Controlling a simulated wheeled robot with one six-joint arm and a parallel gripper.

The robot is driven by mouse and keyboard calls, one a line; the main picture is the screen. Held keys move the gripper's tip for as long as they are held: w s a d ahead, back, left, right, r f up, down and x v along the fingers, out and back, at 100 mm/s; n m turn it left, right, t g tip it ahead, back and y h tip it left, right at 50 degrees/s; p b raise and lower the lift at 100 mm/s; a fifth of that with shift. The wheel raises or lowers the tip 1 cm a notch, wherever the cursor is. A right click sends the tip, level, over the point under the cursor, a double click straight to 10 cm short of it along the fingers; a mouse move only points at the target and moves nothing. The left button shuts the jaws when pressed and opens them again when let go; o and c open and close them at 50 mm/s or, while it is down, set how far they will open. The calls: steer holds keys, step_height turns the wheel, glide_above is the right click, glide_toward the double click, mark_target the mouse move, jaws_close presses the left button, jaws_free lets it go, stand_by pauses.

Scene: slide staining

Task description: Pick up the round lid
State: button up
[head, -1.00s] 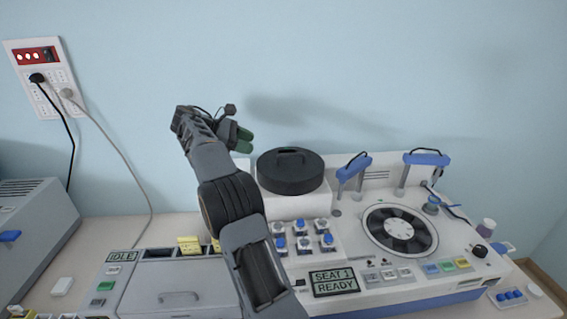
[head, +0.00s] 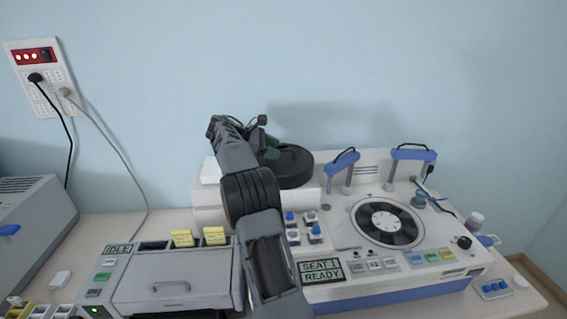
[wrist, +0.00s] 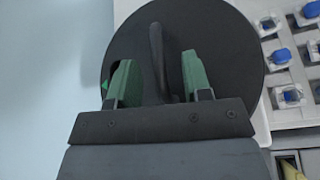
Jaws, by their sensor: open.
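The round lid (head: 295,169) is a thick black disc on a white raised block of the machine. In the head view my arm and gripper hide its left part. In the wrist view the lid (wrist: 220,50) fills the upper middle, with its raised bar handle (wrist: 156,60) running up the picture. My gripper (wrist: 160,80) is open, with one green finger on each side of the handle. In the head view my gripper (head: 272,148) is at the lid's top left. I cannot tell whether the fingers touch the handle.
The white machine (head: 340,240) carries a round rotor (head: 387,222), blue-topped posts (head: 412,153) and several blue-capped vials (head: 313,234) in front of the lid. A display (head: 322,268) reads SEAT 1 READY. A grey-lidded unit (head: 172,280) stands at left. The wall is close behind.

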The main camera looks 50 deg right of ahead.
steer(key=shift+s+d+f, duration=0.3)
steer(key=shift+s+d, duration=0.1)
steer(key=shift+d, duration=0.15)
steer(key=shift+w+a, duration=0.1)
jaws_close()
